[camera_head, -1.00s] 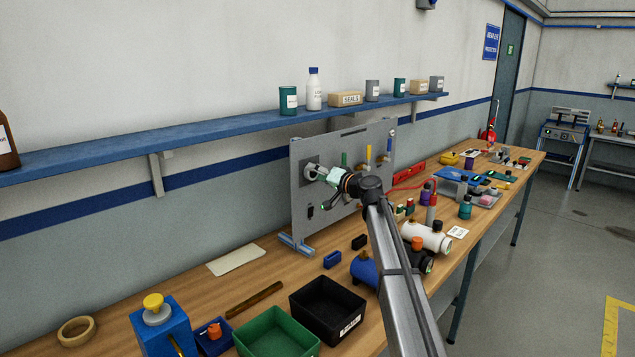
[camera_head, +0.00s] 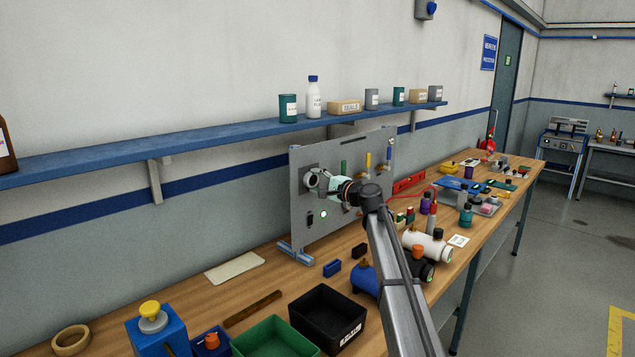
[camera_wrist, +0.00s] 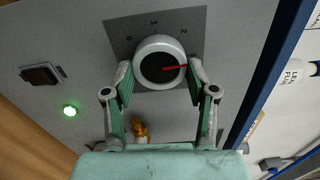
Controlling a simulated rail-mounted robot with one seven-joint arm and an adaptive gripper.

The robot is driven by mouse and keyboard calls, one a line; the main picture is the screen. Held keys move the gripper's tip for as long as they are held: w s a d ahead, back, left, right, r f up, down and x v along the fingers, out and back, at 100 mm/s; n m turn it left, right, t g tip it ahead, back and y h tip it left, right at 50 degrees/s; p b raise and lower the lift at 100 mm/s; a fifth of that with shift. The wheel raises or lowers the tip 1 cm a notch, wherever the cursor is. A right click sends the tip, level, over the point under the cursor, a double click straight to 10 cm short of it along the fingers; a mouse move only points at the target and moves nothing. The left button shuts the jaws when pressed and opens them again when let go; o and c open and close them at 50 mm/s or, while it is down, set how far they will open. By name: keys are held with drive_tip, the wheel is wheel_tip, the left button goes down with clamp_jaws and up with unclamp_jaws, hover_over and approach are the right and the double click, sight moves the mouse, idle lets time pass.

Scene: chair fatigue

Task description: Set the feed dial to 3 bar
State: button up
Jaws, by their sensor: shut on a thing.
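The feed dial is a round white knob (camera_wrist: 158,43) with a black face and a red pointer, on a dark grey plate on the upright panel. In the wrist view the red pointer points to the right and slightly up. My gripper (camera_wrist: 160,78) is shut on the knob, one finger on each side. In the head view the dial (camera_head: 310,178) shows at the panel's upper left, with my gripper (camera_head: 319,182) at it from the right.
The grey panel (camera_head: 300,222) stands on the workbench. A lit green lamp (camera_wrist: 69,110) and a dark switch (camera_wrist: 41,75) sit beside the dial. Valves with green, yellow and blue handles are right of it. A blue shelf (camera_head: 220,140) runs along the wall behind.

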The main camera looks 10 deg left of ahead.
drive_tip(key=shift+w+m, duration=0.1)
drive_tip(key=shift+m, duration=0.5)
drive_tip(key=shift+r, duration=0.1)
drive_tip(key=o, duration=1.2)
drive_tip(key=shift+c, duration=0.2)
drive_tip(key=v, duration=1.2)
